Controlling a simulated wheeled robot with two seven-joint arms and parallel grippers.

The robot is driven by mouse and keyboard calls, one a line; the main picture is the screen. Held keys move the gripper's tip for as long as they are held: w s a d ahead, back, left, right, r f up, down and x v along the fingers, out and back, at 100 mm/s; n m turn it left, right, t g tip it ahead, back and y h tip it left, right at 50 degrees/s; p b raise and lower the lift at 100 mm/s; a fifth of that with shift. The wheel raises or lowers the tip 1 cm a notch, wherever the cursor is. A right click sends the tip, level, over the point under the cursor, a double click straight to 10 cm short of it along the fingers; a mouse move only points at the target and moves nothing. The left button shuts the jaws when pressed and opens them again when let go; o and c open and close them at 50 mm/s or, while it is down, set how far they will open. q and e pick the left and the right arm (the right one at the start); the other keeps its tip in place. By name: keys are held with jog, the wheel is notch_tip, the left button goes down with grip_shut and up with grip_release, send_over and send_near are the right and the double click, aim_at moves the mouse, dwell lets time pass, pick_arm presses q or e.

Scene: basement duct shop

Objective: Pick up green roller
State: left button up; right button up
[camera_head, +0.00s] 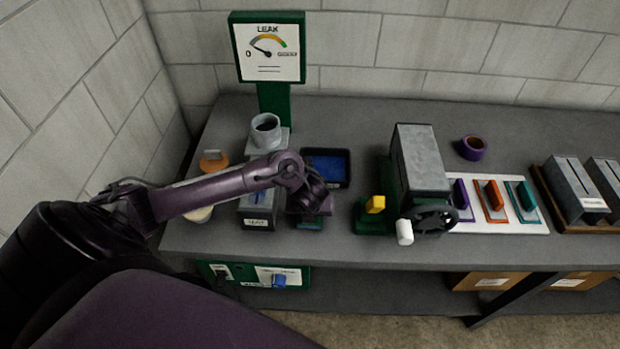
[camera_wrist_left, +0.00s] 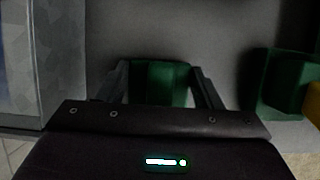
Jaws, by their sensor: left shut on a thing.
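The green roller (camera_wrist_left: 160,82) shows in the left wrist view as a dark green block between the two fingers of my left gripper (camera_wrist_left: 162,92). The fingers are shut on its sides. In the head view my left gripper (camera_head: 309,211) points down near the front edge of the bench, and a bit of the green roller (camera_head: 309,224) shows below it. The gripper hides most of the roller. I cannot tell whether the roller still touches the bench. My right gripper is in neither view.
On the grey bench (camera_head: 350,250), a grey bin (camera_head: 258,222) stands left of the gripper. A blue-lined black tray (camera_head: 326,167) lies behind it. A crank machine (camera_head: 420,165) with a green base stands right. The green gauge (camera_head: 268,90) stands at the back.

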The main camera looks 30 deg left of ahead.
pick_arm(q)
jog(key=shift+r, duration=0.5)
notch_tip(320, 180, up, 19)
jog(key=p, duration=0.4)
jog(key=shift+p, duration=0.35)
